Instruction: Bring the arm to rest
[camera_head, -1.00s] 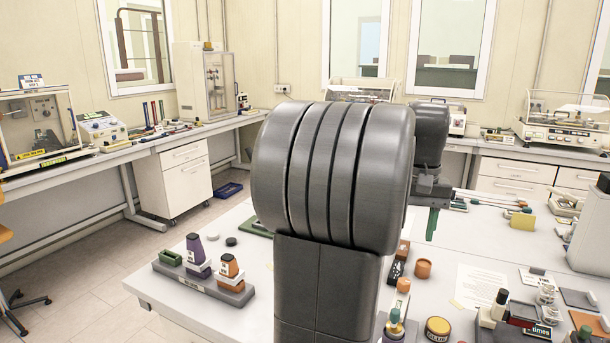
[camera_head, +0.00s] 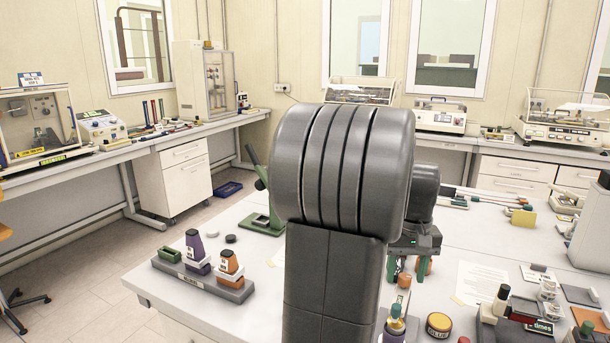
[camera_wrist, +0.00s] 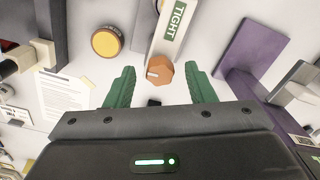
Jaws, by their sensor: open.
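My gripper (camera_head: 408,268) is open over the front table, partly hidden behind my own arm in the head view. In the wrist view its two green fingers (camera_wrist: 160,86) stand wide apart. An orange faceted knob or cap (camera_wrist: 159,72) shows between the fingertips in that picture, next to a white block with a green "TIGHT" label (camera_wrist: 173,26). I see no finger touching it; its distance from the fingers is unclear.
The front table (camera_head: 225,285) bears a grey rack (camera_head: 205,282) with purple and orange pieces, a green-based stand (camera_head: 262,222), a yellow-orange tin (camera_head: 438,325) and a paper sheet (camera_head: 480,280). A dark tray with small items (camera_head: 510,325) is at the right. A purple block (camera_wrist: 252,45) shows in the wrist view.

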